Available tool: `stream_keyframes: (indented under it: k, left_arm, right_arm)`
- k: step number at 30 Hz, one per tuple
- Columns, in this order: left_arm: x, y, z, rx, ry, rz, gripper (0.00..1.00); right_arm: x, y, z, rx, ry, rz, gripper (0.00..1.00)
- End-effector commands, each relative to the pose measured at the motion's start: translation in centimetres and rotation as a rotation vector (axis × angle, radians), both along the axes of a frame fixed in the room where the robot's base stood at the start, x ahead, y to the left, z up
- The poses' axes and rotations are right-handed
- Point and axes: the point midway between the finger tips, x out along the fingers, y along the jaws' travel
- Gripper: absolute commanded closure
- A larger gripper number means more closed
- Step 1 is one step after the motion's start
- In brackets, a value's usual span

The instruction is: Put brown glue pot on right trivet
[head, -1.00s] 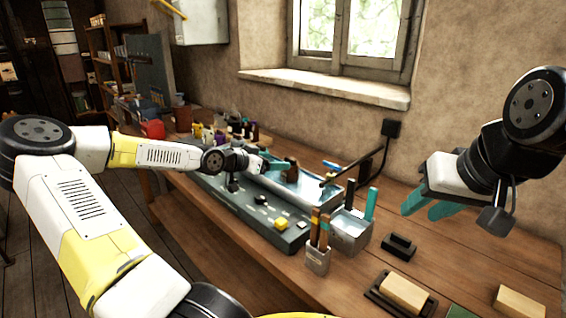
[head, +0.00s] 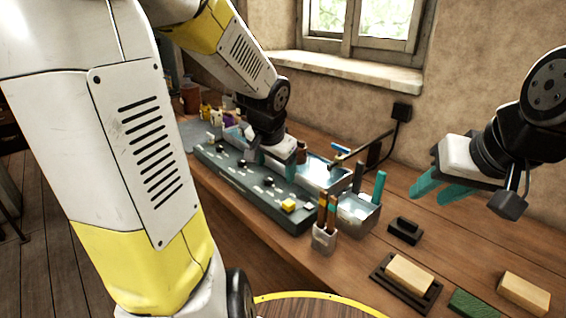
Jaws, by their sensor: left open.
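A small brown object (head: 301,150), which may be the brown glue pot, shows at the long light-coloured trough (head: 322,176); it is too small and partly hidden to be sure. My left gripper (head: 264,153) is beside it on its left, pointing down over the trough and the grey slotted board (head: 235,182). Its fingers are mostly hidden, but it is open, with nothing seen between them. My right gripper (head: 441,190) is open and empty, with teal fingers, above the right part of the bench. I cannot make out a right trivet for certain.
A cup of brushes (head: 324,239) and a metal bin (head: 358,212) stand at mid-bench. A black block (head: 405,230), a tan block (head: 410,273) on a dark tray, another tan block (head: 524,291) and a green pad (head: 477,304) lie at the right. Bare wood lies between them.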

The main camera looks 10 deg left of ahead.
Motion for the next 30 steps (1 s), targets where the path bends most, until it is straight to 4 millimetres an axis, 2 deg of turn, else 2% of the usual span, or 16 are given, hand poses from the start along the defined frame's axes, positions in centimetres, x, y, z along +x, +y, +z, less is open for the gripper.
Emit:
stream_keyframes:
  k: [1, 6, 12, 15, 21, 30]
  left_arm:
    - [-1.5, -0.2, 1.7, -0.003, -0.018, 0.032, 0.24]
    - [-6.5, -0.9, 5.5, -0.085, -0.054, 0.145, 0.24]
    - [-12.1, -2.3, 8.2, -0.258, -0.081, 0.223, 0.24]
    - [-13.9, -2.9, 8.8, -0.334, -0.079, 0.237, 0.24]
    - [-15.4, -3.5, 9.1, -0.4, -0.073, 0.245, 0.24]
    - [-15.4, -3.4, 9.2, -0.4, -0.073, 0.246, 0.24]
  right_arm:
    - [0.0, 0.0, 0.0, 0.0, 0.0, 0.0, 0.64]
    - [0.0, 0.0, 0.0, 0.0, 0.0, 0.0, 0.64]
    - [0.0, 0.0, 0.0, 0.0, 0.0, 0.0, 0.64]
    - [0.0, 0.0, 0.0, 0.0, 0.0, 0.0, 0.64]
    - [0.0, 0.0, 0.0, 0.0, 0.0, 0.0, 0.64]
    - [0.0, 0.0, 0.0, 0.0, 0.0, 0.0, 0.64]
